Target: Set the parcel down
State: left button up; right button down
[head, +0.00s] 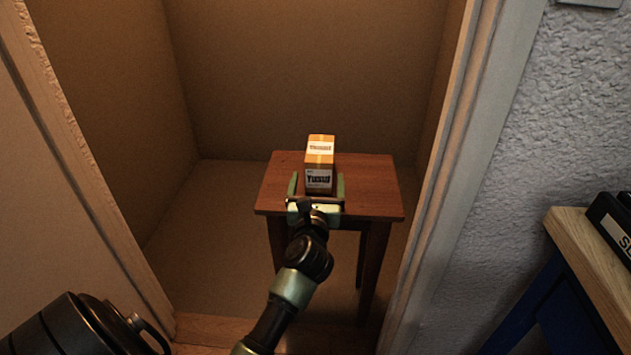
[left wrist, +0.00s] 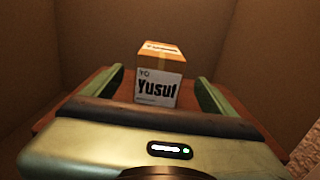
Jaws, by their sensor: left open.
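The parcel (head: 319,160) is an orange-brown box with white labels reading "Yusuf". It stands on a small reddish-brown wooden table (head: 370,182) inside an alcove. My left gripper (head: 317,186) is at the table's front part, with its green fingers open on either side of the parcel's near end. In the left wrist view the parcel (left wrist: 160,80) stands between the two fingers, with a gap visible on each side. The table's surface (left wrist: 105,82) shows behind and beside it. My right gripper is out of view.
The alcove has plain brown walls (head: 310,70) and a doorway frame (head: 445,170) on the right. A pale door panel (head: 60,190) is at the left. A wood-topped bench (head: 590,260) with a black labelled box (head: 615,222) stands at the right. Bare tabletop lies right of the parcel.

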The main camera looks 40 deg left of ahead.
pick_arm(q)
jog(key=s+d+r+m+t+h, duration=0.3)
jog(key=d+m+h, duration=0.4)
jog(key=d+m, duration=0.3)
jog(key=s+d+r+m+t+h, duration=0.35)
jog(key=d+m+h, duration=0.35)
jog(key=m, duration=0.6)
jog(key=s+d+f+m+g+h, duration=0.45)
jog(key=d+f+m+g, duration=0.3)
jog(key=d+m, duration=0.35)
jog(key=s+f+m+g+y, duration=0.3)
jog(key=s+f+m+g, duration=0.35)
jog(key=s+f, duration=0.35)
jog(key=s+a+f+m+g+y, duration=0.3)
jog(key=s+a+f+y, duration=0.3)
jog(key=s+a+f, duration=0.2)
jog(key=s+a+g, duration=0.1)
jog(key=s+a, duration=0.1)
jog(key=s, duration=0.1)
jog(key=shift+m, duration=0.35)
jog(key=shift+s, duration=0.1)
